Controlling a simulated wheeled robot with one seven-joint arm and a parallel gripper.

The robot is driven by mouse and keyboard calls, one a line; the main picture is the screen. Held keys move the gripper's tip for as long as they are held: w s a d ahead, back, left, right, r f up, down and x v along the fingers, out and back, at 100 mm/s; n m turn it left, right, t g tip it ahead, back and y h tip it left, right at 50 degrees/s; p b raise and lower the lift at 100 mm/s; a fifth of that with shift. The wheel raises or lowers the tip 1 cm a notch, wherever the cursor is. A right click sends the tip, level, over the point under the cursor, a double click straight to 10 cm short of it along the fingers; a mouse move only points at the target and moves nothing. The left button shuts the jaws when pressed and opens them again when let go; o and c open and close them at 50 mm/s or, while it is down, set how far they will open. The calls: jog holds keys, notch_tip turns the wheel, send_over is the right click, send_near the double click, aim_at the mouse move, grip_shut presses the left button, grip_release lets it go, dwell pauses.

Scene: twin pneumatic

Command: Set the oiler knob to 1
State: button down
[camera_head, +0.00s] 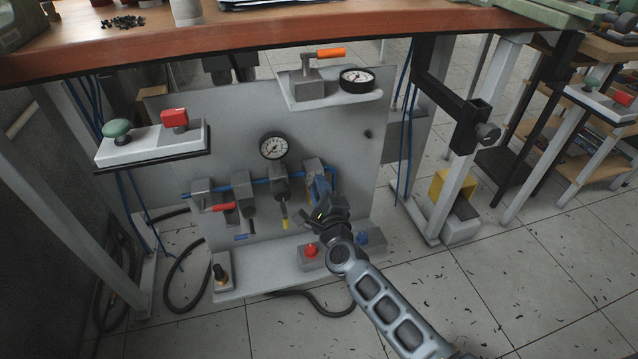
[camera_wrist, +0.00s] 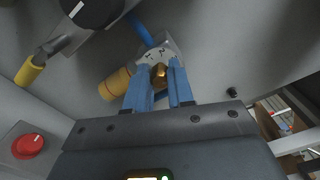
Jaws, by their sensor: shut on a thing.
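The oiler knob is a small brass knob (camera_wrist: 160,76) in front of a pale dial plate (camera_wrist: 158,53) with dark marks. The marks are too small to read surely, and I cannot tell which one the knob points to. My gripper (camera_wrist: 162,82) has its two blue fingers shut on the knob, one on each side. In the head view my gripper (camera_head: 320,188) is at the right end of the row of pneumatic units on the grey panel (camera_head: 220,130). There the knob is hidden behind it.
A yellow cylinder (camera_wrist: 115,85) is left of the fingers. A pressure gauge (camera_head: 273,146) and a red-handled valve (camera_head: 222,207) are left of my gripper. A red button (camera_head: 311,250) and a blue button (camera_head: 362,238) sit below. The wooden tabletop (camera_head: 250,38) overhangs the panel.

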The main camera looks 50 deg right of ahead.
jog(key=shift+f+n+p, duration=0.1)
jog(key=shift+n+p, duration=1.8)
jog(key=shift+n, duration=1.9)
jog(key=c, duration=1)
grip_release()
jog(key=shift+p+v, duration=0.85)
jog(key=shift+v, duration=3.05)
